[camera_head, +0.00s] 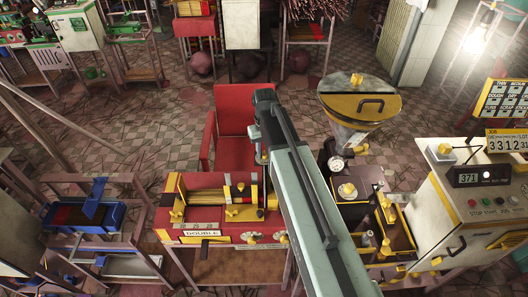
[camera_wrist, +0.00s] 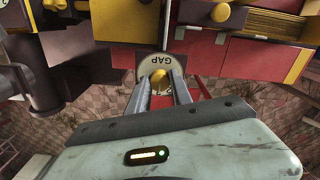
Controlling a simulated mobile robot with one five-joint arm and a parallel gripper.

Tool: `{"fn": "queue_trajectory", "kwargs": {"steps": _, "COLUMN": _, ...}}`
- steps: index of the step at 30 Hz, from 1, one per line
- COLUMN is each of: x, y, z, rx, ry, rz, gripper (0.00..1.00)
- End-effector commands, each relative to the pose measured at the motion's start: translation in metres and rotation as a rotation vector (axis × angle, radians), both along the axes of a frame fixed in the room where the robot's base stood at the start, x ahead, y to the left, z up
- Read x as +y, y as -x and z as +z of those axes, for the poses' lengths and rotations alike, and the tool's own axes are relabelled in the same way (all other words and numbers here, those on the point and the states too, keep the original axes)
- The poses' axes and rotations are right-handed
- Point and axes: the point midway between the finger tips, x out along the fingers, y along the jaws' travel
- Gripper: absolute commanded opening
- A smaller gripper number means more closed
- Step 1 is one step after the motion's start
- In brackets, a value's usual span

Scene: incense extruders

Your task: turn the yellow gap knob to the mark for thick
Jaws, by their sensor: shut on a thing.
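The yellow gap knob (camera_wrist: 159,76) shows in the wrist view at the centre of a round pale dial plate (camera_wrist: 150,63). The plate bears the word GAP, upside down in this view, on the front of a red machine. My gripper (camera_wrist: 160,85) is shut on the knob, with one grey finger on each side. The fingers cover the lower part of the dial, and I cannot make out a thick mark. In the head view my arm crosses the right end of the red machine (camera_head: 189,226), and the gripper is hidden.
A label reading DOUBLE (camera_head: 202,234) is on the red machine's front. A red chair (camera_head: 234,125) stands behind it. A yellow-rimmed hopper (camera_head: 360,103) and a white control cabinet (camera_head: 455,235) stand to the right. A blue tray rack (camera_head: 92,213) stands left.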

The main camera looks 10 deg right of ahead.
Motion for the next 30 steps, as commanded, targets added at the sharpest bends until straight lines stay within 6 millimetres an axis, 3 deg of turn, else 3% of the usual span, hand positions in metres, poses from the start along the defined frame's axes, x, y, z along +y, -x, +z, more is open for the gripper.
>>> {"fn": "queue_trajectory", "kwargs": {"steps": 1, "x": 0.000, "y": -0.001, "z": 0.000, "rx": -0.001, "ry": 0.000, "rz": 0.000, "gripper": 0.31}}
{"fn": "queue_trajectory", "kwargs": {"steps": 3, "x": 0.000, "y": -0.001, "z": 0.000, "rx": -0.001, "ry": 0.000, "rz": 0.000, "gripper": 0.48}}
{"fn": "queue_trajectory", "kwargs": {"steps": 14, "x": 0.000, "y": 0.000, "z": 0.003, "rx": -0.001, "ry": 0.000, "rz": -0.001, "gripper": 0.48}}
{"fn": "queue_trajectory", "kwargs": {"steps": 30, "x": 0.000, "y": -0.001, "z": 0.080, "rx": -0.001, "ry": 0.000, "rz": -0.001, "gripper": 0.48}}
